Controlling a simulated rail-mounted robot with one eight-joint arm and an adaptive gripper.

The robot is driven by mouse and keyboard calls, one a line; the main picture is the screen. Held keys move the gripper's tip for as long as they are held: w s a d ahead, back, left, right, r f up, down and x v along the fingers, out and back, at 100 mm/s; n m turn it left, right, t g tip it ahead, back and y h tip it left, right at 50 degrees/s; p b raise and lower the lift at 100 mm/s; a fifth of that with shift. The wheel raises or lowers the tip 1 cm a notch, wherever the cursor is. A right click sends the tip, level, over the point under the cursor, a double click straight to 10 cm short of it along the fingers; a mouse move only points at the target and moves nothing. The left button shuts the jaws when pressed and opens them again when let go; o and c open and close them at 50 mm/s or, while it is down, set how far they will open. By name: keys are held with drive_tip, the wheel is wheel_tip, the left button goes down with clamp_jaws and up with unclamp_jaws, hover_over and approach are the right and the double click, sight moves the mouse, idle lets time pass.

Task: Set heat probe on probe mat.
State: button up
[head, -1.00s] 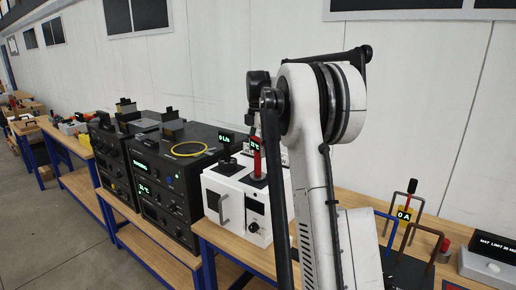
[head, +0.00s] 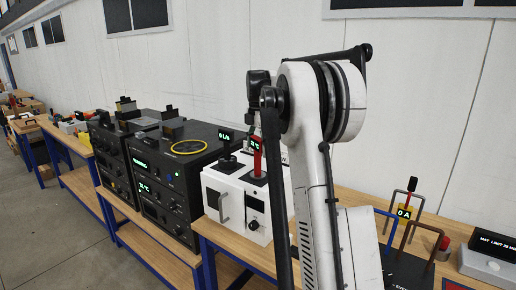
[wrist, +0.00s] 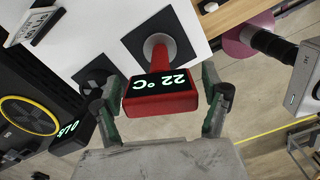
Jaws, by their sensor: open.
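The heat probe (wrist: 160,95) is red with a dark "22 °C" display on its head. In the head view the red probe (head: 258,155) stands upright on the white box. Its stem runs down to a black square mat (wrist: 133,44), and its foot appears to rest there; exact contact is hard to tell. My gripper (wrist: 163,86) is open, with one green-and-dark finger on each side of the probe's head and gaps visible. In the head view my arm hides most of the gripper.
A black probe reading "0 L/s" (wrist: 68,137) stands on another dark pad beside the red one. A black instrument with a yellow ring (wrist: 30,114) is to the left. A pink roll (wrist: 240,38) is at the right in the wrist view. A white label plate (wrist: 30,25) lies upper left.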

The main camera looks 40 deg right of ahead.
wheel_tip(320, 180, up, 12)
idle(0.6)
drive_tip(key=shift+a, duration=0.1)
idle(0.4)
drive_tip(key=s+a+f+m+t+b, duration=0.1)
drive_tip(key=s+a+f+m+b, duration=0.2)
drive_tip(key=a, duration=0.6)
drive_tip(key=s+a+f+m+t+h+b, duration=0.15)
drive_tip(key=s+a, duration=0.25)
drive_tip(key=a, duration=0.4)
drive_tip(key=s+a+f+m+t+y+b, duration=0.15)
drive_tip(key=s+a+m, duration=0.25)
drive_tip(key=a, duration=0.5)
drive_tip(key=s+a+f+m+t+b, duration=0.1)
drive_tip(key=s+a+f+m+b, duration=0.1)
drive_tip(key=s+a+f, duration=0.5)
drive_tip(key=s+a+f+m+t+b, duration=0.2)
drive_tip(key=s+a+f+m, duration=0.3)
drive_tip(key=s+a+f, duration=0.3)
drive_tip(key=s+f+b, duration=0.1)
drive_tip(key=s+f, duration=0.3)
drive_tip(key=f, duration=0.4)
drive_tip(key=shift+s+a+f, duration=0.15)
drive_tip(key=shift+s+f, duration=0.1)
drive_tip(key=shift+f, duration=0.1)
drive_tip(key=shift+m, duration=0.25)
